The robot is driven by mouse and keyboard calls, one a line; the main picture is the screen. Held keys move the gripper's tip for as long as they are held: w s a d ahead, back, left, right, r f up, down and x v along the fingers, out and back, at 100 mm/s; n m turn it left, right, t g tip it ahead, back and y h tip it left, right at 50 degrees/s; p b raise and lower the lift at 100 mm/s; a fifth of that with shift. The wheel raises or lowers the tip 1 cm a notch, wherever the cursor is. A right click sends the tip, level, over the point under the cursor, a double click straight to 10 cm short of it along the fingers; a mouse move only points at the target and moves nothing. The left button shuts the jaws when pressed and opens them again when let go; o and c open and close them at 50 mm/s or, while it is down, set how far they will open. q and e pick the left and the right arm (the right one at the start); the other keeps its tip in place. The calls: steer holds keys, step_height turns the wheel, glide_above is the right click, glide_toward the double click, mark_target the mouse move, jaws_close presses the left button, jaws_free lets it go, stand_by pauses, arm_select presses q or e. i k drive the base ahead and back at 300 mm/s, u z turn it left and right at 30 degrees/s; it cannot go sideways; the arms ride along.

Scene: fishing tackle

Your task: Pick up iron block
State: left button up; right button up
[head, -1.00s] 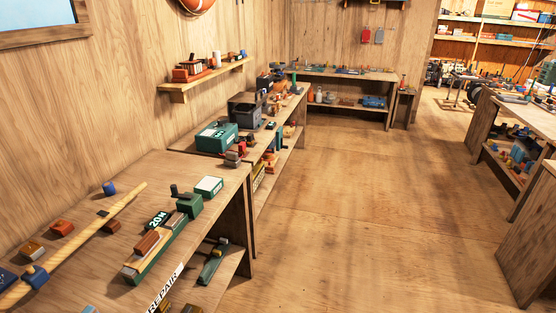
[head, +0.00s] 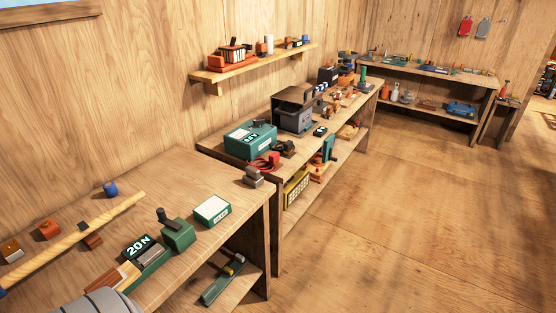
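A small grey-brown block (head: 253,178) sits at the back right corner of the near workbench (head: 185,180); it could be the iron block, but I cannot be sure. Another grey metal block (head: 150,255) sits in the green device marked 20N (head: 177,235) on the same bench. Neither of my grippers shows in the head view. Only a grey rounded part, which seems to be mine, shows at the bottom left edge and covers part of the bench.
A green-and-white box (head: 212,210) lies near the bench's right edge. A second bench behind holds a green case (head: 250,139) and a dark grey box (head: 293,112). A wall shelf (head: 256,65) hangs above. The wooden floor (head: 390,230) on the right is clear.

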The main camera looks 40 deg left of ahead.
mark_target(253, 177)
steer(key=i, duration=3.1)
steer(key=u, duration=2.55)
